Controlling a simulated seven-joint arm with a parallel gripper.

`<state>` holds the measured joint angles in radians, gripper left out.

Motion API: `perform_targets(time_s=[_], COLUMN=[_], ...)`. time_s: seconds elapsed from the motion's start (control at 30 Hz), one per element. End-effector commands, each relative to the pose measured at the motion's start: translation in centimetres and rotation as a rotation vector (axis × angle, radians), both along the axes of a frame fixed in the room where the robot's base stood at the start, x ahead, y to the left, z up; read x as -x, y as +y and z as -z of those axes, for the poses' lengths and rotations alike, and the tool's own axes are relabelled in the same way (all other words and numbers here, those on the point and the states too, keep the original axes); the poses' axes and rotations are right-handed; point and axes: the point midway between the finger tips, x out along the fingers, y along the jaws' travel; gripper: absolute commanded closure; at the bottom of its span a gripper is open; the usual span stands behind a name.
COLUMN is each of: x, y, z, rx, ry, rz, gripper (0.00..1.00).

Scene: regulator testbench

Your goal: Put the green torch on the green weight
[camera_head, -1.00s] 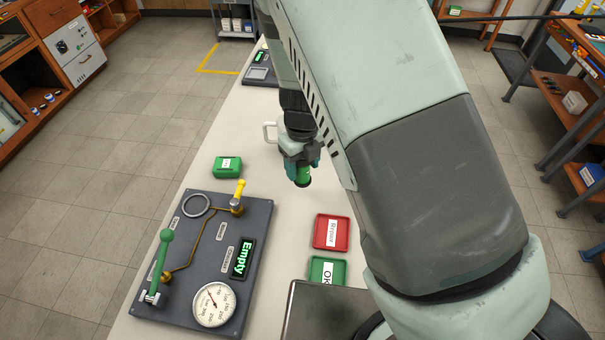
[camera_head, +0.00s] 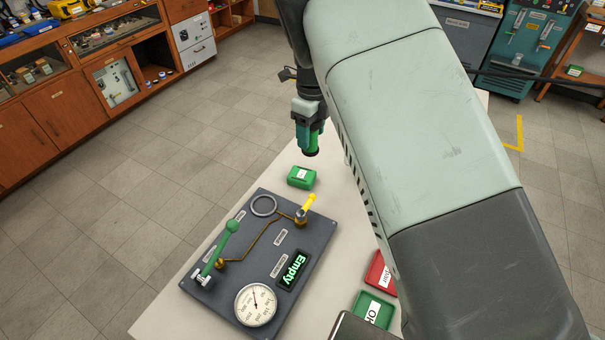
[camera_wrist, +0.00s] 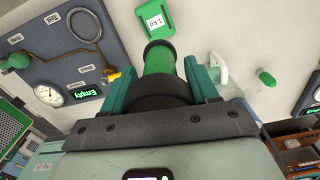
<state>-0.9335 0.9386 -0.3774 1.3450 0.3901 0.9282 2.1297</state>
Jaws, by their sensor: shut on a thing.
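The green torch (camera_head: 313,144) hangs from my gripper (camera_head: 308,128), which is shut on it. In the wrist view the torch (camera_wrist: 159,62) sits between the two teal fingers (camera_wrist: 165,88), with a black collar at its near end. The green weight (camera_head: 302,178) is a small green block with a white label on the pale bench. It also shows at the top of the wrist view (camera_wrist: 138,33). In the head view the torch's lower end appears just above the weight in the picture, apart from it. The exact height gap is hard to tell.
The grey regulator panel (camera_head: 238,222) with gauge, yellow valve and green lever lies beside the weight. Red (camera_head: 381,272) and green (camera_head: 374,309) trays lie at lower right. The wrist view shows a white mug (camera_wrist: 220,68) and a small green object (camera_wrist: 266,77).

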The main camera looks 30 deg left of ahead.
Motion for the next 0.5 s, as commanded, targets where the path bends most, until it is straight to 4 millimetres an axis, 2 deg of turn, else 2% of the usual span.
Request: perform_targets(time_s=[0.03,0.17,0.4,0.5], x=[0.0,0.2,0.2,0.2], y=[1.1,2.3,2.5,2.5], z=[-0.2,0.1,4.3,5.4], rx=[0.001,0.007,0.008,0.006], ry=[-0.004,-0.004,-0.003,-0.003], rz=[-0.037,-0.087,-0.093,-0.093], gripper=[0.84,0.84,0.84,0.84])
